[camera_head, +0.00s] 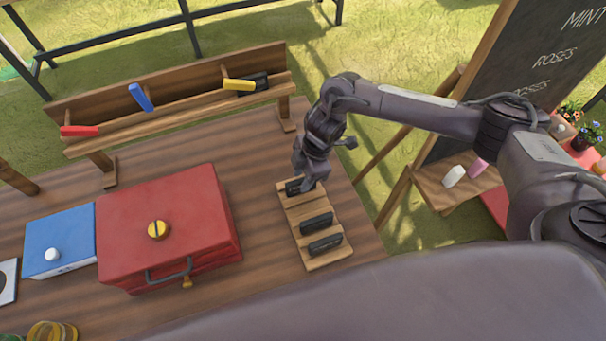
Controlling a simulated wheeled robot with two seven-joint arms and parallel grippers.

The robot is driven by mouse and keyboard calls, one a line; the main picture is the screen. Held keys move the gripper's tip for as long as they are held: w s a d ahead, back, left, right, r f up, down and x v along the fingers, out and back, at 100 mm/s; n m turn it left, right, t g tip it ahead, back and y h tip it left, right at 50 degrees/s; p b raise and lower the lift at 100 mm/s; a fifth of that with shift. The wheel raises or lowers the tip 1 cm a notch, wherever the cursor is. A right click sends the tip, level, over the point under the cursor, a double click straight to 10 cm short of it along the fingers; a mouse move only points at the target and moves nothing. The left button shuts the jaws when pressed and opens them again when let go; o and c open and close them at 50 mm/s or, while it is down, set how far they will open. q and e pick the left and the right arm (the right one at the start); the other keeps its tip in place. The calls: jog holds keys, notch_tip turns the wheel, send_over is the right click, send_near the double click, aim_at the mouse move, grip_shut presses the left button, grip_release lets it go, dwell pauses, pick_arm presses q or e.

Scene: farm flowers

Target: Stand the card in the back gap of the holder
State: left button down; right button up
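The holder looks to be the small light-wood rack (301,233) near the right side of the wooden table. Two dark flat pieces (317,222) show in its middle and front part, and I cannot tell for sure whether they are cards or dark gaps. Another dark piece (293,187) shows at the back end, under and beside my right gripper (304,184). The fingers point down at that back end and are partly hidden by the wrist. I cannot tell whether they are open or hold a card. My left gripper is out of view.
A red case (205,222) with a yellow knob and a blue box (62,238) stand left of the rack. A wooden shelf (180,117) with coloured handles runs along the back. The chalkboard stand (440,185) is beyond the table's right edge. Table between case and rack is clear.

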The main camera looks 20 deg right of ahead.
jog(key=b+v, duration=0.1)
jog(key=v, duration=1.1)
jog(key=shift+r, duration=0.2)
